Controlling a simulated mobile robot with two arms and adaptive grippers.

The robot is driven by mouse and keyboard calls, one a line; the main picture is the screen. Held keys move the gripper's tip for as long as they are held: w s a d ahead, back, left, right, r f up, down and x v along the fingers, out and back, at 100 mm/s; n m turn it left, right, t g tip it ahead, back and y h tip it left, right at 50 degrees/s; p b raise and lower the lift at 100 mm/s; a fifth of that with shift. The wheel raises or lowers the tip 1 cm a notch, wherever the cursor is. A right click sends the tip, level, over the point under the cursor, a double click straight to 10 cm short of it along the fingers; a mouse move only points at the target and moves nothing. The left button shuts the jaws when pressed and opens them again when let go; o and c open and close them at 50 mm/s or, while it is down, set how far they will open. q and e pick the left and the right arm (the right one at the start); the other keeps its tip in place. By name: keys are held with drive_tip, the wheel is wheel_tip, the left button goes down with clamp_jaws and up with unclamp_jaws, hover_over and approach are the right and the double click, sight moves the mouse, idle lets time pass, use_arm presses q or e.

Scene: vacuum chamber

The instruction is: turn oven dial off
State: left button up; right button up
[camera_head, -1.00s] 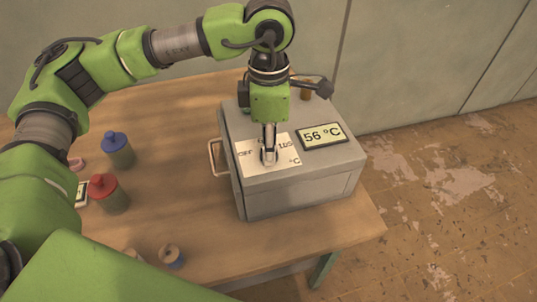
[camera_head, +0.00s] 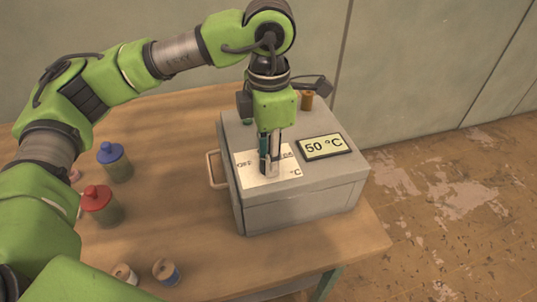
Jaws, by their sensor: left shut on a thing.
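The oven (camera_head: 300,212) is a grey box on the wooden table, with a handle (camera_head: 213,168) on its left side. A white printed panel (camera_head: 285,180) with OFF and °C markings lies on its top. The display (camera_head: 324,146) beside it reads 50 °C. My left gripper (camera_head: 269,168) points down at the panel and is shut on the dial, which the fingers mostly hide. My right gripper is not in view.
A blue-lidded jar (camera_head: 114,162) and a red-lidded jar (camera_head: 101,206) stand on the table (camera_head: 175,125) left of the oven. Two small spools (camera_head: 166,271) (camera_head: 124,274) are near the front edge. An orange-brown item (camera_head: 307,100) stands behind my gripper.

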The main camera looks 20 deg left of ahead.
use_arm(q)
drive_tip(key=o, duration=1.1)
drive_tip(key=shift+w+r, duration=0.1)
drive_tip(key=shift+r, duration=0.05)
wheel_tip(320, 180, up, 12)
drive_tip(key=shift+f, duration=0.1)
